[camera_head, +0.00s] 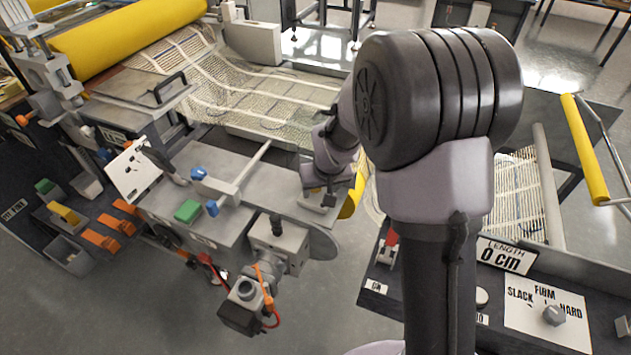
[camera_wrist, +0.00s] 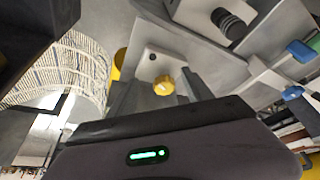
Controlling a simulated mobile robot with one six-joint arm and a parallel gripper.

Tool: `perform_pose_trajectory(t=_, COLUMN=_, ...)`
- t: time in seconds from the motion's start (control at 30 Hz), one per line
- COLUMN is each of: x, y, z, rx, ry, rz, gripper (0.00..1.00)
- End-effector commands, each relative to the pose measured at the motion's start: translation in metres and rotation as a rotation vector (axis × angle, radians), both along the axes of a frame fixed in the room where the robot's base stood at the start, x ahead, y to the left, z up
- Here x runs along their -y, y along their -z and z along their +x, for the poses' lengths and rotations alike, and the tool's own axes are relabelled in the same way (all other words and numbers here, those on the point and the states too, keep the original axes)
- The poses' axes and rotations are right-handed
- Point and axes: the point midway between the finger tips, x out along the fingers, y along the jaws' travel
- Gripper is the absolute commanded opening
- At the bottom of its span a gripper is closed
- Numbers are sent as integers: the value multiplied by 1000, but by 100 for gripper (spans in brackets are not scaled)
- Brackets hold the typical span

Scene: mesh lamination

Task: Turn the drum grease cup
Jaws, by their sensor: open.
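A small brass-yellow knurled knob (camera_wrist: 164,84), which looks like the drum grease cup, sits on a grey metal block in the middle of the wrist view. My gripper (camera_head: 329,198) is over the right end of the grey machine bed in the head view, pointing down. I see a gap rather than a grip there; exact distance is unclear. In the head view the knob cannot be made out, close to my gripper.
A yellow curved part (camera_head: 352,200) is just right of my gripper. A motor-like unit with an orange cable (camera_head: 243,305) hangs at the front. Blue-handled clamps and a green block (camera_head: 187,211) stand left on the bed. Mesh (camera_head: 250,95) runs behind. A panel (camera_head: 545,305) is right.

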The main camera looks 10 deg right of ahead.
Motion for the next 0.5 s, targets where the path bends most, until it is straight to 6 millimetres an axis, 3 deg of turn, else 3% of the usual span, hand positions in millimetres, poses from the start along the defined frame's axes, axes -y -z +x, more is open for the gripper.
perform_pose_trajectory(t=0.17, x=-1, y=2, z=43, rx=1, ry=-1, rz=0, gripper=59)
perform_pose_trajectory(t=0.3, x=-1, y=21, z=50, rx=-2, ry=0, rz=0, gripper=59)
perform_pose_trajectory(t=0.5, x=-1, y=28, z=54, rx=-1, ry=0, rz=0, gripper=59)
